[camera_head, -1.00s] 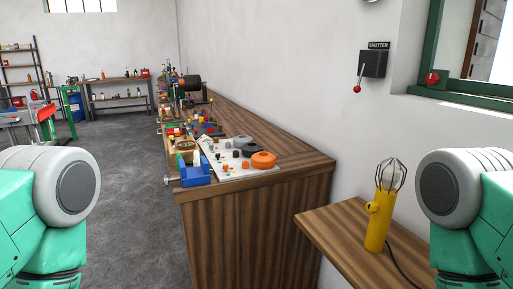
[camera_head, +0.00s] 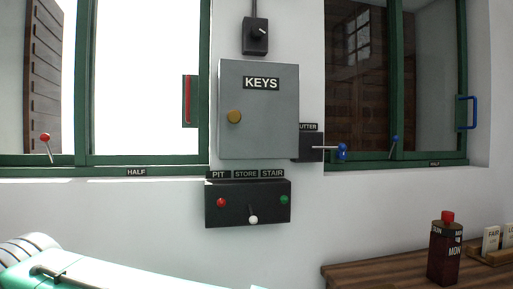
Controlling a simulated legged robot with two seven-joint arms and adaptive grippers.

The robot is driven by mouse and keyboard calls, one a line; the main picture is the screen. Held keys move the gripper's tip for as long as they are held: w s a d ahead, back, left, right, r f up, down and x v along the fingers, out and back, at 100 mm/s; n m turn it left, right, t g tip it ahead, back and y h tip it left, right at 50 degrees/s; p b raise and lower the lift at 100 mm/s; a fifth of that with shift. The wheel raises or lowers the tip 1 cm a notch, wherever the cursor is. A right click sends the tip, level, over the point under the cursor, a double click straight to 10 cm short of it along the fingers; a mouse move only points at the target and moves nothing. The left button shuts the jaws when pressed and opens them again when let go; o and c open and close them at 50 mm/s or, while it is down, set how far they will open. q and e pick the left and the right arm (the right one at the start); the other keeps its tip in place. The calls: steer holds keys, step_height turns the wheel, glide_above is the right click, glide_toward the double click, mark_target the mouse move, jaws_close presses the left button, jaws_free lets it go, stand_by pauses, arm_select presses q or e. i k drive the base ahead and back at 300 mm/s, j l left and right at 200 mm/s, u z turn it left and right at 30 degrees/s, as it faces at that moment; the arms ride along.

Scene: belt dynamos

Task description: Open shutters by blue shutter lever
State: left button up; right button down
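The blue shutter lever (camera_head: 342,151) sticks out to the right from a small black box (camera_head: 309,148) on the wall, with its blue knob at the end. The box's label reads "UTTER"; its left part is hidden behind the grey KEYS cabinet (camera_head: 259,140). Brown wooden shutters (camera_head: 358,85) fill most of the view behind the right window's glass. In the left window a brown shutter (camera_head: 43,75) stands at the far left and the rest is bright. My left arm comes in at the lower left, well below the lever; neither gripper shows.
A black PIT, STORE, STAIR switch box (camera_head: 235,212) is under the cabinet. A black rotary switch (camera_head: 255,37) is above it. Red handle (camera_head: 187,100) and blue handle (camera_head: 467,113) are on the window frames. A dark red bottle (camera_head: 445,250) stands on a wooden table (camera_head: 350,275).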

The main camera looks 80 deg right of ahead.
mark_target(341, 146)
steer(key=k+z, duration=0.2)
steer(key=z, duration=0.15)
steer(key=k+l+z, duration=0.15)
steer(key=z, duration=0.2)
steer(key=k+l+z, duration=0.15)
steer(key=z, duration=1.9)
